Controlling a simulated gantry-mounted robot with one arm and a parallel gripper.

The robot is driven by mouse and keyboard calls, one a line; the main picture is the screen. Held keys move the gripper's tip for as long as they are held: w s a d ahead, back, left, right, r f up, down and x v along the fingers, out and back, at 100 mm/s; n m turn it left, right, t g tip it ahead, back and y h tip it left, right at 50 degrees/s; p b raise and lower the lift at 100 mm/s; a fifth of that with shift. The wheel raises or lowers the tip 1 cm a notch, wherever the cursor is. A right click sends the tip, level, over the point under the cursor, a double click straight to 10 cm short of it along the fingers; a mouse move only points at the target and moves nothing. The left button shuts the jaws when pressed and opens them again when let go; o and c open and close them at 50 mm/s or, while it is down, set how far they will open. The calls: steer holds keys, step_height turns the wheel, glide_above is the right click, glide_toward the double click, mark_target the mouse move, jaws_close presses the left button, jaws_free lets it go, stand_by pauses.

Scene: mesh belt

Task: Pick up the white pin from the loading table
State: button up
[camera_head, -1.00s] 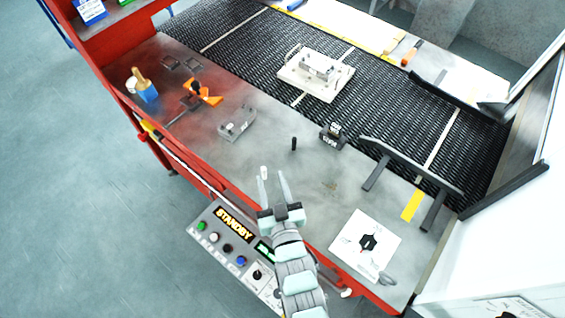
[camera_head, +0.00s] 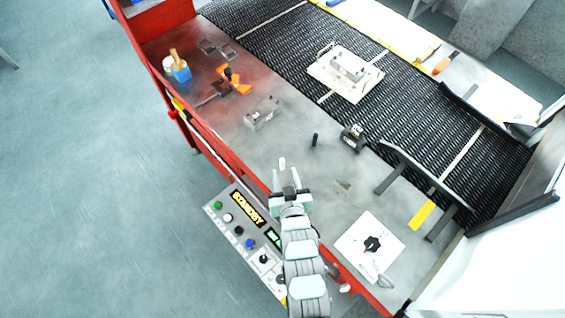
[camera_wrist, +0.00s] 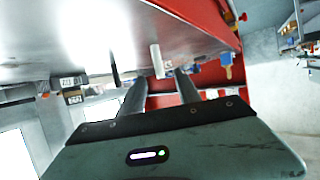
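The white pin (camera_head: 282,163) stands upright on the grey loading table (camera_head: 222,146), near its front edge. In the wrist view the white pin (camera_wrist: 156,60) shows between and just beyond my two fingertips, with no visible contact. My gripper (camera_head: 286,174) is open and empty, just in front of the pin in the head view. Its two dark fingers also show spread apart in the wrist view (camera_wrist: 160,82).
A black pin (camera_head: 315,140) stands behind and right of the white pin. A grey fixture (camera_head: 262,113), a dark block (camera_head: 352,137) and a white plate (camera_head: 357,257) are around it. The control panel (camera_head: 232,217) is at the front edge.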

mark_target(283, 164)
steer(key=p+x, duration=0.1)
steer(key=x, duration=0.3)
steer(key=shift+w+f, duration=0.25)
steer(key=shift+c, duration=0.3)
steer(key=shift+r, duration=0.1)
jaws_close()
